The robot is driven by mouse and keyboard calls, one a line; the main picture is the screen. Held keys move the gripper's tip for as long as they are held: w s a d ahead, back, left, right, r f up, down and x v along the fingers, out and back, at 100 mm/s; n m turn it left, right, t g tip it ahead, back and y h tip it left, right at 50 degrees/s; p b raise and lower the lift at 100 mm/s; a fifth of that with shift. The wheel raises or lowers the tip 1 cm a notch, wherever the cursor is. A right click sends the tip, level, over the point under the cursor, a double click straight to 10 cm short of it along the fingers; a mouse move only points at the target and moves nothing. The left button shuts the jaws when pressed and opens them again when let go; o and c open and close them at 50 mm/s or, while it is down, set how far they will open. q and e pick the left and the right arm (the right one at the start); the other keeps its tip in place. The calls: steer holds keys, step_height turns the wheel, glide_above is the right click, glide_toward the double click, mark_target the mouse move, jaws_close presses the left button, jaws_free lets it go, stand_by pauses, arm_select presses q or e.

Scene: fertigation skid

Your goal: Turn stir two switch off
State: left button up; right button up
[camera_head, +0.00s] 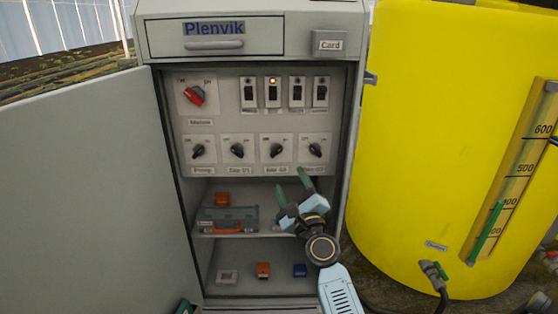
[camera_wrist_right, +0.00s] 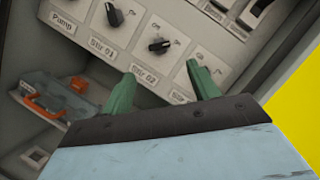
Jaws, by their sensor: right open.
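The Stir 02 switch (camera_head: 277,150) is a black rotary knob on a light plate, third in the lower row. In the right wrist view, the Stir 02 knob (camera_wrist_right: 158,46) appears turned toward its right-hand mark, unlike the Stir 01 knob (camera_wrist_right: 113,14). My right gripper (camera_head: 292,184) is open and empty, below and in front of the Stir 02 and Stir 03 plates. In the wrist view its green fingertips (camera_wrist_right: 160,71) are spread below the Stir 02 knob, apart from it. The right finger hides the Stir 03 knob there. A green tip, seemingly my left gripper (camera_head: 183,306), shows at the bottom edge.
A red main switch (camera_head: 194,96) and several rocker switches (camera_head: 272,92) sit above; one lamp is lit amber. Shelves below hold a toolbox (camera_head: 228,219) and small blocks. The open cabinet door (camera_head: 90,190) stands left, a yellow tank (camera_head: 440,130) right.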

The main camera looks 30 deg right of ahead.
mark_target(277, 153)
steer(key=b+x, duration=0.1)
steer(key=x, duration=0.8)
arm_select(q)
steer(key=shift+s+r+t+h, duration=0.3)
steer(key=shift+s+r+t, duration=0.2)
steer(key=shift+r+t, duration=0.4)
arm_select(e)
steer(key=shift+w+d+r, duration=0.2)
steer(key=shift+w, duration=0.45)
steer(key=shift+c, duration=0.3)
steer(key=c, duration=0.9)
